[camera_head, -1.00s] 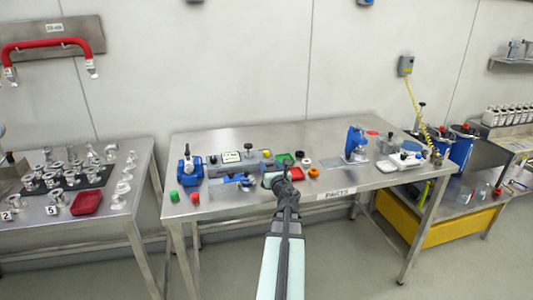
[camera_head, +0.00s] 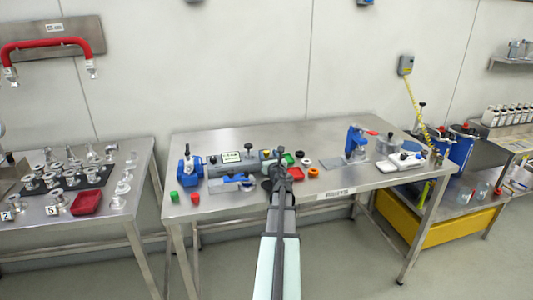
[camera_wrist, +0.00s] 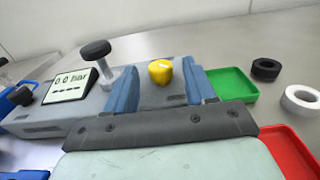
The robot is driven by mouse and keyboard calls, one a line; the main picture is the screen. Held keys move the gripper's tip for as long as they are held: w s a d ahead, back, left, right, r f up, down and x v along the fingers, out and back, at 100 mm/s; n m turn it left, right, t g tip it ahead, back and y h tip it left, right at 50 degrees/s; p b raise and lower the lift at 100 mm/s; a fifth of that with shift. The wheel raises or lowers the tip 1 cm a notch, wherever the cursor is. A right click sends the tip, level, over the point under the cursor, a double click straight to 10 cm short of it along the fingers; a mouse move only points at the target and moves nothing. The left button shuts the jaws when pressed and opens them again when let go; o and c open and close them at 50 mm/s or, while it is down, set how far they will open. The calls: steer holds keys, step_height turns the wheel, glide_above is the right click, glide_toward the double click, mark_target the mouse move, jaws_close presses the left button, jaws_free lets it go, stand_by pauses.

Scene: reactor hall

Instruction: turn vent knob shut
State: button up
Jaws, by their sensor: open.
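A grey unit (camera_wrist: 160,95) with a pressure display (camera_wrist: 69,86) reading 0.0 bar fills the middle of the wrist view. A black knob on a metal post (camera_wrist: 95,52) stands beside the display, and a yellow knob (camera_wrist: 160,71) sits to its right. No label shows which one is the vent knob. My gripper (camera_wrist: 160,88) is open, its two blue fingers spread apart. The yellow knob appears in the gap between them; no contact is visible. In the head view the unit (camera_head: 226,169) stands on the table, partly hidden by my arm.
A green tray (camera_wrist: 232,84), a red tray (camera_wrist: 287,152), a black ring (camera_wrist: 266,69) and a white ring (camera_wrist: 302,98) lie to the right. A blue device (camera_head: 190,168) stands left of the unit. The steel table (camera_head: 320,150) has free room behind.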

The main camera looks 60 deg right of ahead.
mark_target(268, 153)
steer(key=shift+x, duration=1.7)
steer(key=shift+c, duration=0.2)
steer(key=c, duration=0.9)
